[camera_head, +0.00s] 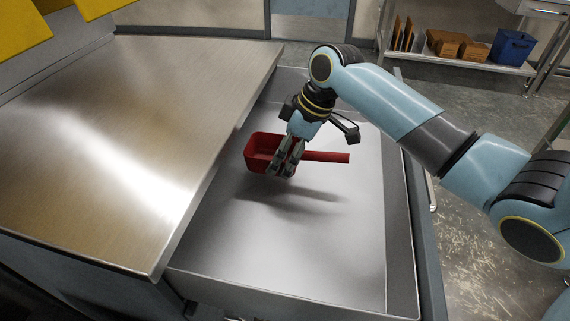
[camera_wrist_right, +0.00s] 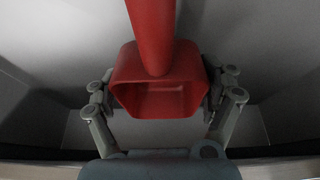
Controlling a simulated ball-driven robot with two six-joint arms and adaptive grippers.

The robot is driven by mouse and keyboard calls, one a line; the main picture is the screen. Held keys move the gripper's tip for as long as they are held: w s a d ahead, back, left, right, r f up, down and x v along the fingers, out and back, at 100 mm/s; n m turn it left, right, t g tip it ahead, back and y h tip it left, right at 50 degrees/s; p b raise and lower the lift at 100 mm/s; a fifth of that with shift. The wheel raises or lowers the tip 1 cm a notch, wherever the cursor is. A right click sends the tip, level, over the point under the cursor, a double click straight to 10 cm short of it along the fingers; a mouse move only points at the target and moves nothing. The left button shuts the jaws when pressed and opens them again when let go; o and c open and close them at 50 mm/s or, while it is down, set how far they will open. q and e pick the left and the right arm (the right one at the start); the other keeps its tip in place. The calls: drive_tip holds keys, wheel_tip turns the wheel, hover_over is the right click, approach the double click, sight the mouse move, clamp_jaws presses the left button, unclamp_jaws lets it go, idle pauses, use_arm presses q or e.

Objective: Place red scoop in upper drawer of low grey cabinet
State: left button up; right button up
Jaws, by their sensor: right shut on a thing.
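The red scoop (camera_head: 326,157) is held by my right gripper (camera_head: 284,165). Its bowl is at the left and its handle points right. In the right wrist view the scoop (camera_wrist_right: 152,62) shows its square hollow bowl between the fingers of the right gripper (camera_wrist_right: 160,100). The gripper is shut on the bowl. The scoop hangs above the floor of the open upper drawer (camera_head: 320,270), with a shadow on the metal below it. The low grey cabinet (camera_head: 110,130) has a shiny steel top to the left of the drawer. My left gripper is out of view.
The cabinet top's edge overhangs the drawer's left side. The drawer floor is otherwise bare. A shelf (camera_head: 455,60) with brown boxes (camera_head: 445,42) and a blue bin (camera_head: 512,46) stands at the back right. Yellow items (camera_head: 20,22) show at the upper left.

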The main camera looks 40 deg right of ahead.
sight(308, 151)
drive_tip(key=shift+w+d+f, duration=0.1)
drive_tip(key=shift+w, duration=0.05)
wheel_tip(308, 151, down, 3)
drive_tip(key=shift+f+b, duration=0.1)
drive_tip(key=shift+b, duration=0.2)
drive_tip(key=o, duration=0.8)
drive_tip(key=shift+f, duration=0.15)
drive_tip(key=shift+c, duration=0.2)
drive_tip(key=o, duration=0.4)
drive_tip(key=shift+c, duration=0.2)
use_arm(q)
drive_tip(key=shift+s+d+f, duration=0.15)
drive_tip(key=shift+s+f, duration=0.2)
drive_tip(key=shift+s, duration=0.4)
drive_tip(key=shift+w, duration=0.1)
use_arm(e)
drive_tip(key=shift+r, duration=0.2)
use_arm(q)
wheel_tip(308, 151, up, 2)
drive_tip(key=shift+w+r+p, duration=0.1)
drive_tip(key=shift+p, duration=1)
use_arm(e)
drive_tip(key=v, duration=1.2)
